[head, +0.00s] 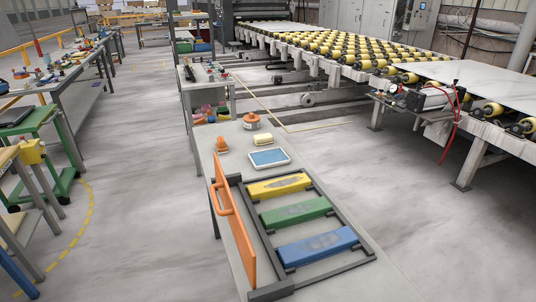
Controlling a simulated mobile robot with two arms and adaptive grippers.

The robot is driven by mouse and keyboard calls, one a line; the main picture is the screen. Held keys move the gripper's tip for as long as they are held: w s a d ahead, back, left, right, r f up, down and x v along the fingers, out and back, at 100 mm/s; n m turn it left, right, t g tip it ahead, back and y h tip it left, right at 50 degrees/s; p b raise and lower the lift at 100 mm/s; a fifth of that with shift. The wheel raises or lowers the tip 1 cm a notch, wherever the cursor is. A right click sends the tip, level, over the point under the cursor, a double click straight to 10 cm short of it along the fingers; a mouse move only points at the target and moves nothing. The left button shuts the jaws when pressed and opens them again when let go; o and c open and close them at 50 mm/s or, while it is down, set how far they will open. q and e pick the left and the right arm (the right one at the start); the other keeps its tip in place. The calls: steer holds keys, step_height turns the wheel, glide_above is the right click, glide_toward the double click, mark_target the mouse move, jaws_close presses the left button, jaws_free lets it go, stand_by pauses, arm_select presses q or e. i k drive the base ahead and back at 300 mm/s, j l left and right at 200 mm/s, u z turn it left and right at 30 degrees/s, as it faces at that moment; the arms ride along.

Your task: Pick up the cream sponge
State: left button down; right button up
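The cream sponge (265,139) appears to be the small pale block lying on the light grey workbench (237,140), behind a tablet-like blue and white item (269,158). It is small in the view and nothing covers it. Neither of my grippers shows in the head view.
An orange and white round item (251,121) and a small orange item (222,145) sit near the sponge. In front, a dark frame (353,228) holds yellow, green and blue blocks beside an upright orange board (233,220). A roller conveyor (350,50) stands behind right. Floor (130,190) is open left.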

mark_target(260, 140)
steer(key=z, duration=0.45)
steer(key=l+z, duration=0.3)
steer(key=l, duration=0.15)
steer(key=i+l+z, duration=0.15)
steer(key=l+z, duration=0.15)
steer(key=i+l+z, duration=0.15)
steer(key=l+z, duration=0.15)
steer(key=l, duration=0.2)
steer(key=i+l+z, duration=0.3)
steer(key=i+l+u, duration=0.2)
steer(key=i+l, duration=0.2)
steer(key=i, duration=0.3)
steer(key=i+l+u, duration=0.25)
steer(key=i+l, duration=0.25)
steer(key=i, duration=0.15)
steer(key=i+j+u, duration=0.25)
steer(key=u, duration=0.2)
steer(key=i+j+u, duration=0.1)
steer(key=i+u, duration=0.85)
steer(key=i+l+u, duration=0.15)
steer(key=i+u, duration=0.15)
steer(key=u, duration=0.2)
